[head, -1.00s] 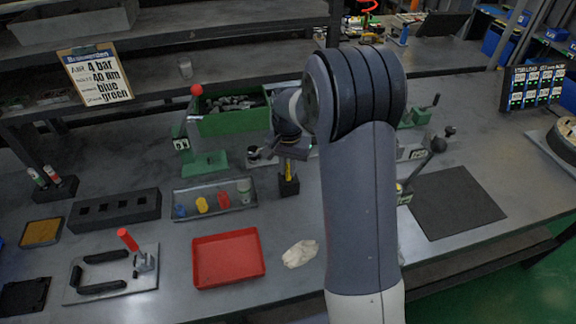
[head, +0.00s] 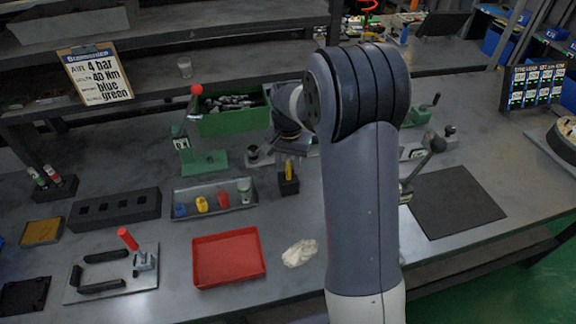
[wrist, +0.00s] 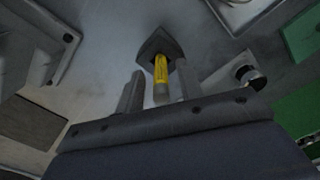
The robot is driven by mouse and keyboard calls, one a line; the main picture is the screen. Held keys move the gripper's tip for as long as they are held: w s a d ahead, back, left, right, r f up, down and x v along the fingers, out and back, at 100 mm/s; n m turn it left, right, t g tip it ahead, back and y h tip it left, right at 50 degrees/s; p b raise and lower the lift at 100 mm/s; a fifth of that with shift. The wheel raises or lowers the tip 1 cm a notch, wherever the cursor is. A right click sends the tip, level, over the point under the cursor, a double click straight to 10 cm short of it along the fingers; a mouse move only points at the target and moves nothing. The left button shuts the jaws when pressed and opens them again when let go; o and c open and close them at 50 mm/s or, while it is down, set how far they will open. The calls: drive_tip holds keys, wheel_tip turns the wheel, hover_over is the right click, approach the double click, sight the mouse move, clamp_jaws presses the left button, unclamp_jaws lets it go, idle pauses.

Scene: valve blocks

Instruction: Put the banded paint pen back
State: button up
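A yellow pen (head: 289,171) stands upright in a small black holder (head: 288,187) on the bench, just below my wrist in the head view. In the wrist view the yellow pen (wrist: 161,70) shows dark marks on its barrel and a greyish end towards me; its far end sits in the black holder (wrist: 158,45). My gripper (wrist: 157,74) is open, with one finger on each side of the pen in that view and visible gaps to it. It holds nothing. In the head view its fingers are small and partly hidden.
A green lever stand (head: 204,160) and a grey tray (head: 240,207) of coloured parts are to the left of the holder. A red tray (head: 228,262) and a crumpled cloth (head: 299,253) lie in front. Two more pens stand in a black block (head: 55,189) far left.

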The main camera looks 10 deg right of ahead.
wheel_tip(320, 180, up, 11)
idle(0.3)
drive_tip(key=shift+s, duration=0.1)
